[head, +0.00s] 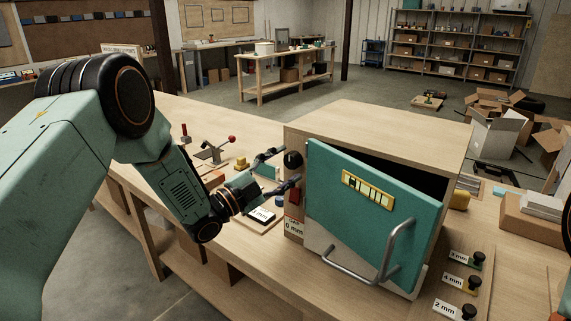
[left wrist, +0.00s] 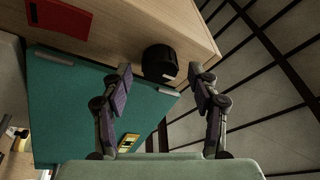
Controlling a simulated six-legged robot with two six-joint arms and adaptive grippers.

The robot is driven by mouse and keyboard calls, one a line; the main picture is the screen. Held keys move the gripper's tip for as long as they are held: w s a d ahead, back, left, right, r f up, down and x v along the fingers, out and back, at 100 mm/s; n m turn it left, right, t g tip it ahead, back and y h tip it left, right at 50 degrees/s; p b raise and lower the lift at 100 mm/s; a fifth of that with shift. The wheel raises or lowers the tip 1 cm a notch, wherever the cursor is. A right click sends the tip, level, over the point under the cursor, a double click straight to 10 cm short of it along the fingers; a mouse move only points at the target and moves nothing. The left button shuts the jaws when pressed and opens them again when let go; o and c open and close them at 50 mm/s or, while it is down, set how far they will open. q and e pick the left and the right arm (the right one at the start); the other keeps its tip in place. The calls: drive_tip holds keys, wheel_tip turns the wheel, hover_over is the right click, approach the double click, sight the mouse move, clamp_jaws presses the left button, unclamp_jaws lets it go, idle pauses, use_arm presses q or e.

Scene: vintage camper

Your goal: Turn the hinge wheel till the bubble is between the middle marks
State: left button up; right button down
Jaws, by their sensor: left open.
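The hinge wheel is a black ribbed knob (head: 292,161) at the upper left of a wooden cabinet, beside the teal door (head: 335,215). In the left wrist view the black wheel (left wrist: 160,62) lies between and just beyond the fingertips. My left gripper (head: 289,166) is open around the wheel's near side; its fingers also show in the wrist view (left wrist: 161,78). I cannot tell whether they touch the wheel. A yellow-framed level (head: 368,190) sits tilted on the door; its bubble is too small to place against the marks. My right gripper is out of view.
The door hangs askew and ajar, with a metal handle (head: 390,260). Labelled gauge blocks with black knobs (head: 470,282) lie at the bench's right front. A red-knobbed clamp (head: 215,152) and a yellow part (head: 241,163) stand behind the left gripper.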

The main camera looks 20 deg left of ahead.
use_arm(q)
drive_tip(key=shift+w, duration=0.5)
drive_tip(key=shift+d, duration=0.1)
drive_tip(key=shift+c, duration=0.5)
drive_tip(key=shift+s, duration=0.15)
drive_tip(key=shift+c, duration=1.4)
drive_tip(key=c, duration=0.8)
